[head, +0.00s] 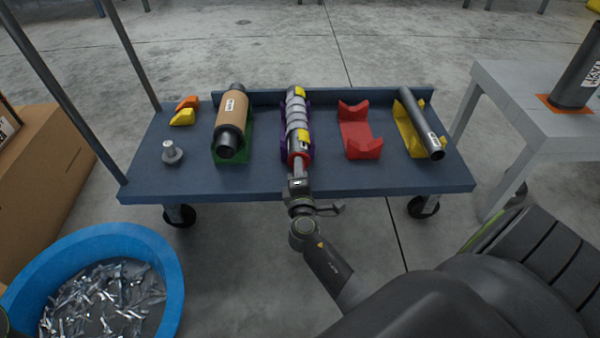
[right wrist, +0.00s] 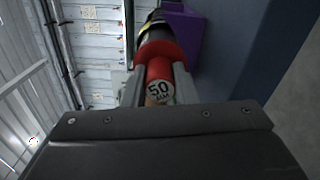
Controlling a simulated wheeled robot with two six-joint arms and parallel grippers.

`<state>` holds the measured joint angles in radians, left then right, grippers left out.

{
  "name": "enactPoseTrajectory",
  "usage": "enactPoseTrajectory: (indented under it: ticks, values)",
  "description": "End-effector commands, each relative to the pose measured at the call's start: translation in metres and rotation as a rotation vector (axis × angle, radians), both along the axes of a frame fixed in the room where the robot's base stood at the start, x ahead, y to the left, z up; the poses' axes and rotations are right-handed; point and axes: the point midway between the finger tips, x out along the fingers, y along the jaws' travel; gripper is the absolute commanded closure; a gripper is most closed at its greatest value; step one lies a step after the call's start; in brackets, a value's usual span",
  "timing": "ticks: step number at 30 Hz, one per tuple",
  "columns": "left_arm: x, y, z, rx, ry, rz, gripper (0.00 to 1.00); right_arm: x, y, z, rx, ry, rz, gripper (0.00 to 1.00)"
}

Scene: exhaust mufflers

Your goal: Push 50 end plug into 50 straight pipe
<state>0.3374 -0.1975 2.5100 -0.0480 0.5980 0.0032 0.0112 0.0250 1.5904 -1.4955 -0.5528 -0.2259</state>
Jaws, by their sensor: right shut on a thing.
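The red 50 end plug (right wrist: 160,72) carries a round label reading 50. It sits between the jaws of my right gripper (head: 298,178), which is shut on it. The plug's red flange (right wrist: 160,50) is at the near end of the dark 50 straight pipe (right wrist: 153,27). How far the plug is inside the pipe is hidden. In the head view the red plug (head: 299,158) lines up with the grey pipe assembly (head: 296,113), which lies in a purple cradle (head: 310,147) with yellow pieces on it. My left gripper is not in view.
The blue cart top (head: 260,182) also holds a brown-wrapped muffler (head: 232,108) in a green cradle, an empty red cradle (head: 358,132) and a dark pipe (head: 421,120) on a yellow cradle. A blue tub (head: 172,290) of metal scraps stands at lower left.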

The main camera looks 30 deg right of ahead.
Motion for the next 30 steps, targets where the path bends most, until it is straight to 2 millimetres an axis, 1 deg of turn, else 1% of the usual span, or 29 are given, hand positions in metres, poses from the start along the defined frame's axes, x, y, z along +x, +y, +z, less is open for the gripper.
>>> enactPoseTrajectory:
  ticks: [5,6,11,19,22,30]
  values:
    - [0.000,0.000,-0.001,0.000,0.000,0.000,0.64,0.004,-0.003,0.000,-0.001,0.000,-0.001,0.97]
    - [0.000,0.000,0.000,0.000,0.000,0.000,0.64,0.004,-0.003,0.000,-0.001,0.000,-0.001,0.71]
    - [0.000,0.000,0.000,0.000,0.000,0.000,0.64,0.004,-0.003,0.000,-0.001,0.000,-0.001,0.50]
    - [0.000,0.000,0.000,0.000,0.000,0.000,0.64,0.003,-0.002,0.000,0.000,0.001,-0.001,0.49]
    - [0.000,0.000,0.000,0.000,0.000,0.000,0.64,0.000,0.000,0.000,0.002,0.001,0.000,0.49]
    - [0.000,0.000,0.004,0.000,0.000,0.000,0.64,-0.023,0.013,0.000,0.003,0.003,-0.003,0.49]
